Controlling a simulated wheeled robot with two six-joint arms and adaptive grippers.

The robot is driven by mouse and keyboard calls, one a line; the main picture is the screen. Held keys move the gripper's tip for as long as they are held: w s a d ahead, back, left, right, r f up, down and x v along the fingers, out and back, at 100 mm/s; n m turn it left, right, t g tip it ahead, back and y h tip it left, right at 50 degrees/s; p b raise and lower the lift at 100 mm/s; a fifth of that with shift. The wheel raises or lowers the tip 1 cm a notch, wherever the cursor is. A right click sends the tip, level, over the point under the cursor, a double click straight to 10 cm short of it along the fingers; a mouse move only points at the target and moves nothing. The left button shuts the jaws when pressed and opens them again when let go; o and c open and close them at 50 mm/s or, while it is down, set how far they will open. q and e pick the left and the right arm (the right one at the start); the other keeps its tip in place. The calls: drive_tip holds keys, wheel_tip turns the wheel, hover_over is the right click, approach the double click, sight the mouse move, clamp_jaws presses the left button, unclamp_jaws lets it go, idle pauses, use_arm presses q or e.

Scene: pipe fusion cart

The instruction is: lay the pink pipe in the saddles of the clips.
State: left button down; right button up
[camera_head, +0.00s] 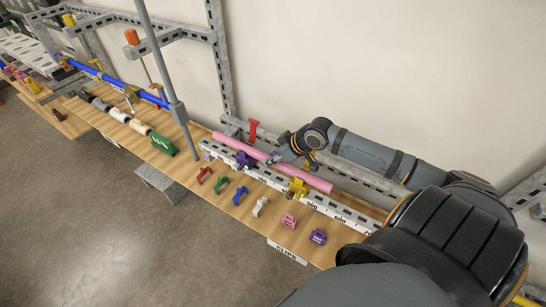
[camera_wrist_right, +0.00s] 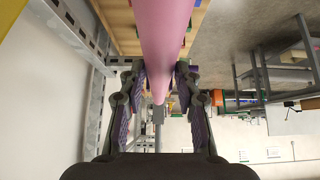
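The pink pipe (camera_head: 315,182) runs slantwise along the back of the white slotted rail (camera_head: 268,178) in the head view. A dark purple clip (camera_head: 244,160) and a yellow clip (camera_head: 298,187) stand on the rail. The pipe passes right by the tops of both clips; I cannot tell whether it touches their saddles. My right gripper (camera_head: 277,159) is at the pipe between these clips. In the right wrist view its fingers (camera_wrist_right: 160,95) close on both sides of the pipe (camera_wrist_right: 165,35). My left gripper is not in view.
Loose clips in red (camera_head: 204,175), green (camera_head: 221,185), blue (camera_head: 240,196), white (camera_head: 260,207), pink (camera_head: 289,220) and purple (camera_head: 318,237) lie in front of the rail. A grey post (camera_head: 164,75) stands at left. A red clip-like part (camera_head: 253,130) stands behind the pipe.

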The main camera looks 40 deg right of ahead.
drive_tip(key=o, duration=0.4)
drive_tip(key=shift+c, duration=0.2)
drive_tip(key=shift+r, duration=0.1)
